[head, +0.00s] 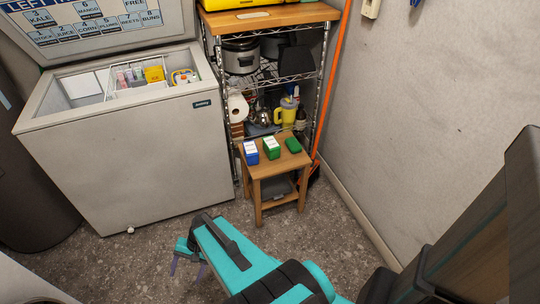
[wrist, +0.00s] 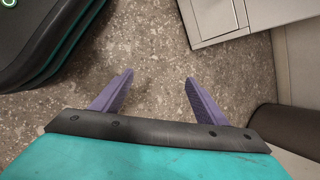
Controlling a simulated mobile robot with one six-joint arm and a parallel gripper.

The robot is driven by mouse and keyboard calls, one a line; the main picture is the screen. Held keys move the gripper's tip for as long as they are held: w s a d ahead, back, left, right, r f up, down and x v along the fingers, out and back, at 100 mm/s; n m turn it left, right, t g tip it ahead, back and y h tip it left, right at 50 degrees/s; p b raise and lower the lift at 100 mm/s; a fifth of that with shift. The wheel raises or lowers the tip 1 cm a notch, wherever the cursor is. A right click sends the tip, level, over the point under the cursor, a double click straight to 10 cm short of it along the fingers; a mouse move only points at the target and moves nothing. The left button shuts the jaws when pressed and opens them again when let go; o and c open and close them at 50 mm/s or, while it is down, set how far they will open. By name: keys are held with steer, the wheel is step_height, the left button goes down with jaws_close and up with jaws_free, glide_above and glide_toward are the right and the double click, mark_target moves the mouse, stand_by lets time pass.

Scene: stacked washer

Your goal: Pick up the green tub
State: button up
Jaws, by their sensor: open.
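A green tub with a white label (head: 271,148) stands on a small wooden stool (head: 256,172). To its left is a blue tub with a white label (head: 250,152). To its right lies a plain dark green item (head: 293,145), too small to tell whether it is a lid or another tub. My gripper (head: 187,265) is low over the floor, in front of the freezer and well left of and nearer than the stool. In the wrist view its purple fingers (wrist: 158,92) are apart with only floor between them. No tub shows in the wrist view.
An open white chest freezer (head: 130,140) stands left of the stool. A wire rack (head: 283,75) with a slow cooker, paper roll and yellow jug is behind it. An orange pole (head: 335,70) leans at the rack's right, beside the wall. Floor in front of the stool is clear.

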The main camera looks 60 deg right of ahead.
steer(key=w+d+r+m+t+h+b, duration=0.1)
steer(key=w+d+m+t+b, duration=0.3)
steer(key=d, duration=0.5)
steer(key=w+d+r+m+t+h+b, duration=0.2)
steer(key=d+m+t+b, duration=0.15)
steer(key=d+m, duration=0.45)
steer(key=w+d+r+m+t+h+b, duration=0.1)
steer(key=w+d+m+t+b, duration=0.25)
steer(key=d, duration=0.75)
steer(key=m+t+h+b, duration=0.3)
steer(key=m+h+b, duration=0.85)
steer(key=m, duration=0.35)
glide_toward(276, 151)
steer(key=w, duration=0.1)
steer(key=shift+d+h+p, duration=0.25)
steer(key=shift+p, duration=0.15)
steer(key=shift+w, duration=0.1)
steer(key=shift+b+x, duration=1.25)
steer(key=shift+x, duration=3.05)
